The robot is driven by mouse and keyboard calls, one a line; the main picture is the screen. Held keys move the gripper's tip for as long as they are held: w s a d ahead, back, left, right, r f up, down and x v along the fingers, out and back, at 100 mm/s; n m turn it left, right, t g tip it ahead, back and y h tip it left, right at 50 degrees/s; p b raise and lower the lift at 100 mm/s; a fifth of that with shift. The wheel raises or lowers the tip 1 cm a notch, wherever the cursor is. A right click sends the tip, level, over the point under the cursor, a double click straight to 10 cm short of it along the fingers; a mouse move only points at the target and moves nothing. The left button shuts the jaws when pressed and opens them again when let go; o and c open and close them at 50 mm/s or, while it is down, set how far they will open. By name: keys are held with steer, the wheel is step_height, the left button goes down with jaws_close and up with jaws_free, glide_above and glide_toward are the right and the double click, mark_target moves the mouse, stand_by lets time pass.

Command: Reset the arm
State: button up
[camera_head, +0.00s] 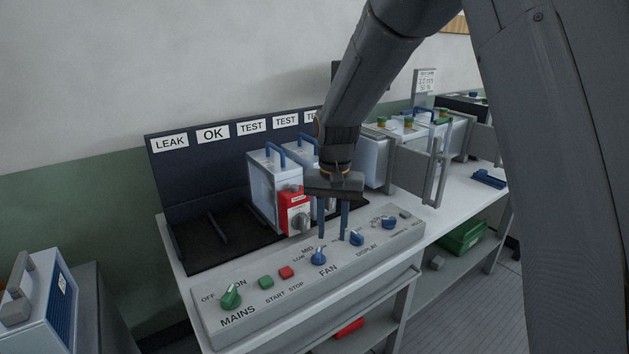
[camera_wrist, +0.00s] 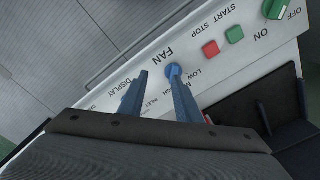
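My gripper (camera_head: 333,237) points down over the grey control panel (camera_head: 262,312), with its two blue fingers apart and nothing seen between them. In the head view the FAN knob (camera_head: 318,257), which is blue, lies just below the left finger. In the wrist view my gripper (camera_wrist: 158,78) shows the FAN knob (camera_wrist: 173,71) by the tip of the right finger; I cannot tell whether they touch. The DISPLAY knob (camera_head: 357,238) is to the right of the fingers in the head view. My arm hides part of the bench behind.
A green MAINS knob (camera_head: 231,296), a green button (camera_head: 266,282) and a red button (camera_head: 286,272) are on the panel. White boxes with blue handles (camera_head: 262,190) stand behind, one with a red unit (camera_head: 293,211). A grey bracketed fixture (camera_head: 416,172) stands right. The black LEAK bay (camera_head: 215,235) looks empty.

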steer(key=s+d+n, duration=0.1)
steer(key=s+d, duration=0.6)
steer(key=s, duration=0.3)
steer(key=s+d+f+n+t, duration=0.1)
steer(key=s+d, duration=0.6)
steer(key=s, duration=0.4)
steer(key=shift+d+f, duration=0.2)
steer(key=shift+f, duration=0.05)
